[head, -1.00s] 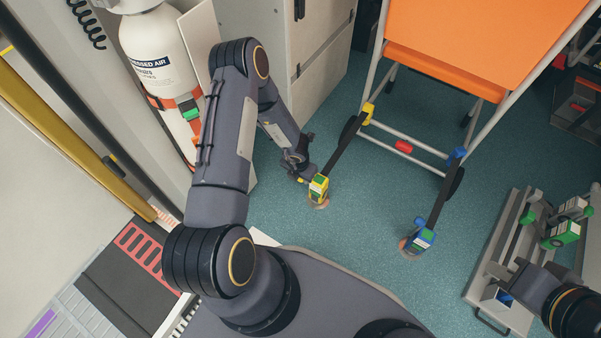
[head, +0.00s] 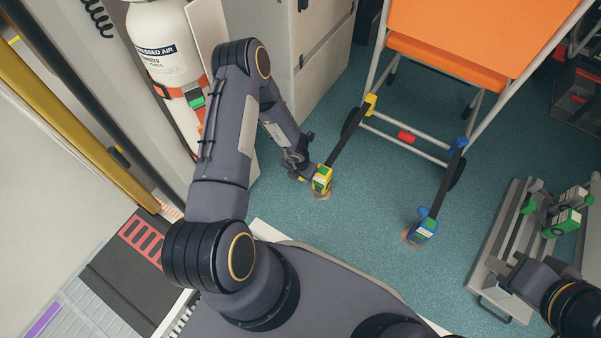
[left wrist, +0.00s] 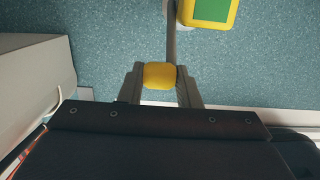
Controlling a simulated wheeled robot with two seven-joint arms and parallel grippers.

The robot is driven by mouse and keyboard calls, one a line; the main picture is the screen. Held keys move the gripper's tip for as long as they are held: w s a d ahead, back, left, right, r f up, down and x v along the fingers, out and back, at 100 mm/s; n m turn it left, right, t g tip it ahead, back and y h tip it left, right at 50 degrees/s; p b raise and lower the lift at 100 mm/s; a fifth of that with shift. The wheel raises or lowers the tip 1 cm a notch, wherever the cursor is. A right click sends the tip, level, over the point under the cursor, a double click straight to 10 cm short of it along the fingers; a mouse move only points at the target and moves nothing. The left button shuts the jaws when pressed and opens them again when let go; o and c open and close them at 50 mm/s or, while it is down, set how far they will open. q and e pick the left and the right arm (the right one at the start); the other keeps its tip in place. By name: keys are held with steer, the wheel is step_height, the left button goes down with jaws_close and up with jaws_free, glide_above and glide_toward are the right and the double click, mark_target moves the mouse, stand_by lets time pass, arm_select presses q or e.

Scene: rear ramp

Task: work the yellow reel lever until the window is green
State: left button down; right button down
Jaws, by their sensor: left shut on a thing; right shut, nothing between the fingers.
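The yellow reel (head: 321,181) sits on the floor at the end of a dark strap from the orange chair. It also shows at the top of the left wrist view (left wrist: 208,10), with a green window (left wrist: 210,9) on its face. Its lever is a grey rod ending in a yellow knob (left wrist: 159,75). My left gripper (head: 305,176) is at the reel's left side, shut on the knob, one finger on each side of it. My right gripper (head: 503,272) is shut and empty, near the grey rack at the right.
A blue reel (head: 423,231) stands on the floor to the right, strapped to the orange chair (head: 465,35). A grey rack (head: 505,245) with green reels stands at far right. A white air cylinder (head: 165,45) and grey cabinet (head: 300,60) are behind my left arm. Floor between the reels is clear.

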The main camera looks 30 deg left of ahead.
arm_select(q)
steer(key=c, duration=1)
jaws_free()
steer(key=shift+c, duration=0.2)
steer(key=shift+s+r+p, duration=0.25)
steer(key=shift+r+p, duration=0.75)
steer(key=shift+r, duration=0.95)
steer(key=shift+s+r+p, duration=0.2)
steer(key=shift+r+p, duration=0.8)
steer(key=shift+r, duration=0.95)
